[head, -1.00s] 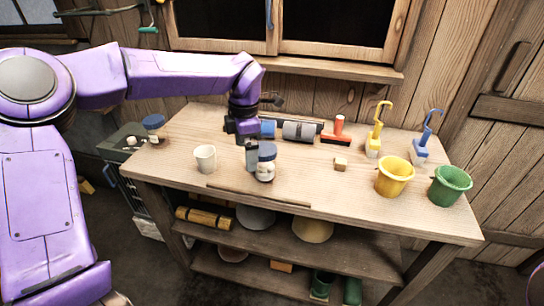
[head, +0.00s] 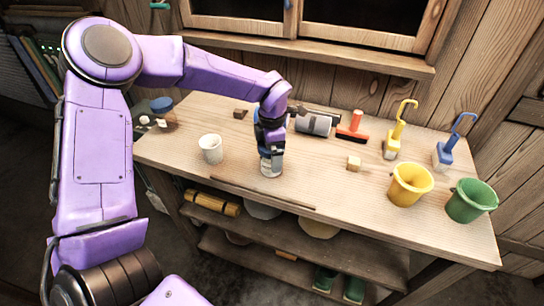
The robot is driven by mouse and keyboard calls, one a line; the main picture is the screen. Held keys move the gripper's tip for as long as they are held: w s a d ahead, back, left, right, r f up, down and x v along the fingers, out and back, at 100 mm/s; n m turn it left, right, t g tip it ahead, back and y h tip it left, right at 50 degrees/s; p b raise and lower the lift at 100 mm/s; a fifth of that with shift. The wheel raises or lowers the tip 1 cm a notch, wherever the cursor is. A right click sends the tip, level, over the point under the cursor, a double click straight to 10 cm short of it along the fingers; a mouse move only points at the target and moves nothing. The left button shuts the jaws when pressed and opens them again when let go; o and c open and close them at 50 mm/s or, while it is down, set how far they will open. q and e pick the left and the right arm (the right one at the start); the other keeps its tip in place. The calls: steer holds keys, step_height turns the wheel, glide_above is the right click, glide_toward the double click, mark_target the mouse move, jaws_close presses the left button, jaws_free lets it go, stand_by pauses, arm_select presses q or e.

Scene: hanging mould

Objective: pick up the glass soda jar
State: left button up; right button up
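A glass jar with pale contents (head: 270,167) stands upright near the front middle of the wooden table. My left gripper (head: 271,152) points down right at its top and covers most of its lid. I cannot tell whether the fingers are closed on it. No label is readable, so I cannot tell which jar holds soda. My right gripper is not in view.
A white cup (head: 211,150) stands left of the gripper. A small wooden block (head: 353,163), a yellow bucket (head: 410,186) and a green bucket (head: 471,202) are to the right. A thin stick (head: 260,192) lies along the front edge.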

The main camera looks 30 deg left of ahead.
arm_select(q)
steer(key=shift+s+f, duration=0.1)
steer(key=shift+f, duration=0.3)
steer(key=c, duration=1.1)
steer(key=shift+r, duration=0.1)
